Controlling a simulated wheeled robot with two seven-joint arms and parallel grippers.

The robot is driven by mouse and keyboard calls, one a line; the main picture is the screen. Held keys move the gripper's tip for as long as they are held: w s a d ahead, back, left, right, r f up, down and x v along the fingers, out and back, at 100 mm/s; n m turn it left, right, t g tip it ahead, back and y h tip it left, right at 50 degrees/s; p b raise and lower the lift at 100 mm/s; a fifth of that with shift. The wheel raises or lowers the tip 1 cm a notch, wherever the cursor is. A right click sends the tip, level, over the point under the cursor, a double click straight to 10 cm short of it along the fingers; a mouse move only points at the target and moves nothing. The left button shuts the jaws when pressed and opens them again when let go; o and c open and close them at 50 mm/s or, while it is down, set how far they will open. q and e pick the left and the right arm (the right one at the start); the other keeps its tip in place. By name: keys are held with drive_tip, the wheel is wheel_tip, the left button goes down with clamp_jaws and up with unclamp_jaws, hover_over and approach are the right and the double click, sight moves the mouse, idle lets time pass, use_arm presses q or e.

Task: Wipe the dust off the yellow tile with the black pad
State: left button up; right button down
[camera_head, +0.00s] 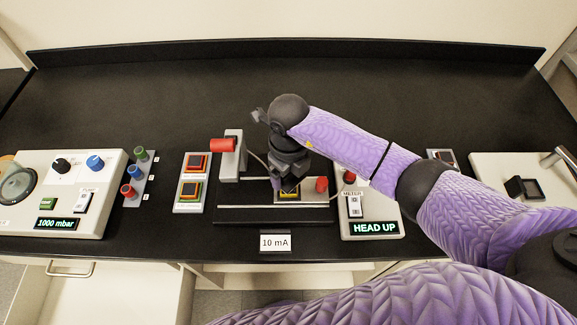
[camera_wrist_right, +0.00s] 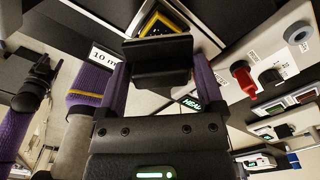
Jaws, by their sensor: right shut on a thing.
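My right gripper (camera_head: 287,184) points down over the stage at the middle of the bench. In the right wrist view its two fingers (camera_wrist_right: 159,75) are closed on the black pad (camera_wrist_right: 157,52), a dark wide block. The yellow tile (camera_head: 289,197) lies on the stage under the gripper, partly hidden by it. In the right wrist view the tile (camera_wrist_right: 166,20) shows as a yellow-edged square just beyond the pad. I cannot tell whether the pad touches it, and dust is not clear. A dark arm end at that view's left may be my left gripper (camera_wrist_right: 36,82); its fingers are unclear.
A post with a red cylinder (camera_head: 223,146) stands left of the tile, and a red knob (camera_head: 321,184) right of it. A meter box reading HEAD UP (camera_head: 374,228) is to the right. A switch panel (camera_head: 192,183) and pump box (camera_head: 64,186) are left. The back bench is clear.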

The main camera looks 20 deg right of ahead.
sight(289, 180)
drive_tip(key=shift+s+f+b, duration=0.1)
drive_tip(key=shift+f+b, duration=0.35)
drive_tip(key=shift+f, duration=0.4)
drive_tip(key=shift+f+b, duration=0.35)
drive_tip(key=shift+f, duration=0.1)
drive_tip(key=shift+r, duration=0.1)
drive_tip(key=shift+f, duration=0.35)
drive_tip(key=shift+f+b, duration=0.25)
drive_tip(key=shift+b, duration=0.2)
